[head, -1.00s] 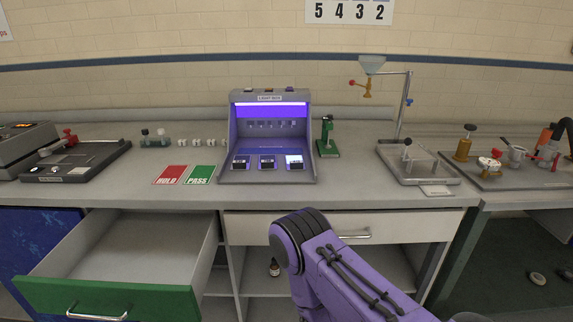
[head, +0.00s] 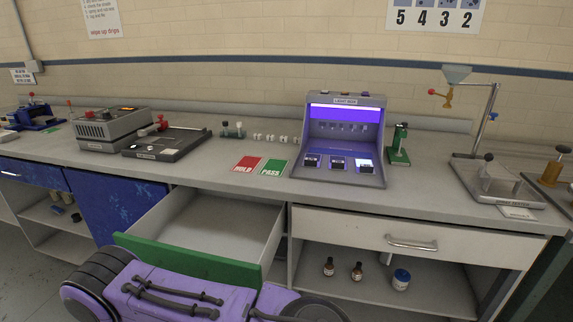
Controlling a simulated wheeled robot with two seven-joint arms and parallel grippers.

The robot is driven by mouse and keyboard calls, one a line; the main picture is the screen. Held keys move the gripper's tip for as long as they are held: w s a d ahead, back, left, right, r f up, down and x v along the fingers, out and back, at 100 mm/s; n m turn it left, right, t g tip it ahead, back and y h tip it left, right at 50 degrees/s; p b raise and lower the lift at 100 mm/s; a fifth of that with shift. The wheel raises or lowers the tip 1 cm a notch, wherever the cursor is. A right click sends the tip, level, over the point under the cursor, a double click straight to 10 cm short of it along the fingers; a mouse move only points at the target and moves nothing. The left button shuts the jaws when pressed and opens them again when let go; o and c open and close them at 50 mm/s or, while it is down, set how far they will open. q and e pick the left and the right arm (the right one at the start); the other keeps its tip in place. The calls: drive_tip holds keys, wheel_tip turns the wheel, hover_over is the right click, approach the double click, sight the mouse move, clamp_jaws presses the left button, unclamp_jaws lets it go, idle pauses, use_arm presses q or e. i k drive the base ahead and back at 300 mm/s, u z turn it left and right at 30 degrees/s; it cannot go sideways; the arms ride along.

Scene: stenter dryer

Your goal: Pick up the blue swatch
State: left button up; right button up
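A grey light box (head: 345,99) stands on the bench right of centre, lit violet inside. Three small pieces lie in a row on its floor: a left one (head: 312,161), a middle one (head: 338,164) and a right one (head: 364,166). The left and middle ones look dark, the right one has a bright patch. Under this light I cannot tell which, if any, is the blue swatch. Neither gripper shows.
Red HOLD (head: 243,164) and green PASS (head: 273,167) cards lie left of the light box. A green-fronted drawer (head: 190,261) stands open below the bench. A green stand (head: 399,146) is close to the box's right. Bottles stand on the shelf below. The bench front strip is clear.

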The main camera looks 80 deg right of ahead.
sight(363, 166)
drive_tip(key=u, duration=0.15)
drive_tip(key=k, duration=1.75)
drive_tip(key=z, duration=0.4)
